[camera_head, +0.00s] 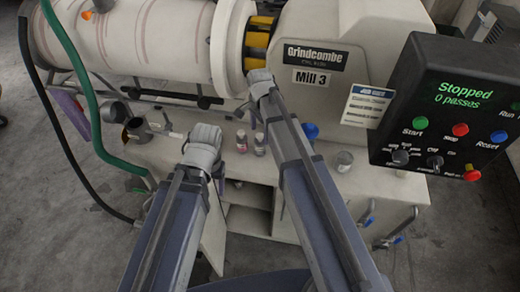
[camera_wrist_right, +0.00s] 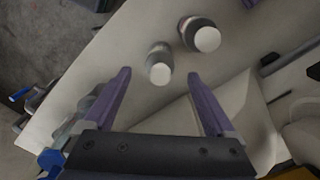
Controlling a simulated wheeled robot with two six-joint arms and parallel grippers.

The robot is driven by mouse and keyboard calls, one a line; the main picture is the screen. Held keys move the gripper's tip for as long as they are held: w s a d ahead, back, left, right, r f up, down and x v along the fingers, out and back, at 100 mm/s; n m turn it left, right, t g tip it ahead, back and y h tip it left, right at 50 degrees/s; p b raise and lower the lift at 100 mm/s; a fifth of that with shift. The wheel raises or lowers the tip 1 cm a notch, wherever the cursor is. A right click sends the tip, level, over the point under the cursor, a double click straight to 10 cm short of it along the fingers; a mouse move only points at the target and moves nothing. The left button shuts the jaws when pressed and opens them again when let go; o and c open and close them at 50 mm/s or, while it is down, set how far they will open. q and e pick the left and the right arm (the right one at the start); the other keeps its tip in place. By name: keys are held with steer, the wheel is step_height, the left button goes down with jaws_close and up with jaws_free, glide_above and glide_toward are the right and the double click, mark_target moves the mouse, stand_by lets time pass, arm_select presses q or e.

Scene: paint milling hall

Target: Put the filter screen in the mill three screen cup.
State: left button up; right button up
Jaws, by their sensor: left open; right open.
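A small grey metal cylinder (camera_head: 344,161) stands on the bench right of my arms; I cannot tell whether it is the filter screen. A grey metal cup (camera_head: 137,130) sits below the mill barrel at the left; I cannot tell whether it is the screen cup. My left gripper (camera_head: 203,140) is open over the bench, right of that cup. My right gripper (camera_head: 262,84) is in front of the mill by its yellow part. In the right wrist view (camera_wrist_right: 159,73) its two purple fingers are spread and hold nothing. My arms hide part of the bench.
Mill 3 (camera_head: 318,60) fills the back. Its panel (camera_head: 450,105) reads Stopped, 0 passes. Two small white-capped bottles (camera_head: 241,141) stand between my arms; they show beyond the right fingers (camera_wrist_right: 200,36).

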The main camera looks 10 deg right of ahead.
mark_target(260, 135)
step_height(260, 135, down, 3)
steer(key=shift+w+b, duration=0.1)
steer(key=shift+b, duration=0.85)
arm_select(q)
step_height(260, 135, down, 3)
steer(key=shift+r, duration=0.1)
arm_select(e)
steer(key=shift+r, duration=0.15)
steer(key=shift+c, duration=0.2)
jaws_close()
